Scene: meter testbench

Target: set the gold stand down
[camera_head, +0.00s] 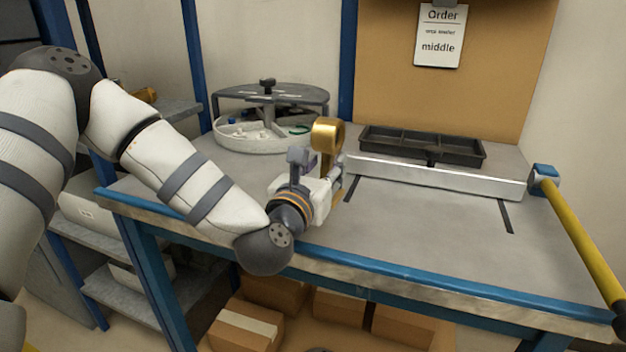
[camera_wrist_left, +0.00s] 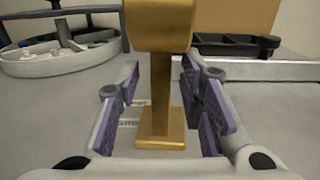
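The gold stand (camera_head: 327,137) has a thick rounded head on a slim post. In the left wrist view the gold stand (camera_wrist_left: 160,85) is upright, and its square base appears to rest on the grey bench top. My left gripper (camera_head: 316,168) is low over the bench at the stand. In the left wrist view its purple-padded fingers are spread on both sides of the post, with gaps between pads and post. In the head view the gripper hides the stand's lower part. My right gripper is not in view.
A round white tray (camera_head: 232,138) under a dark grey top stands at the back left. A black divided tray (camera_head: 421,148) lies behind a metal rail (camera_head: 436,175). A yellow bar (camera_head: 583,240) crosses the right side. The bench's front right is clear.

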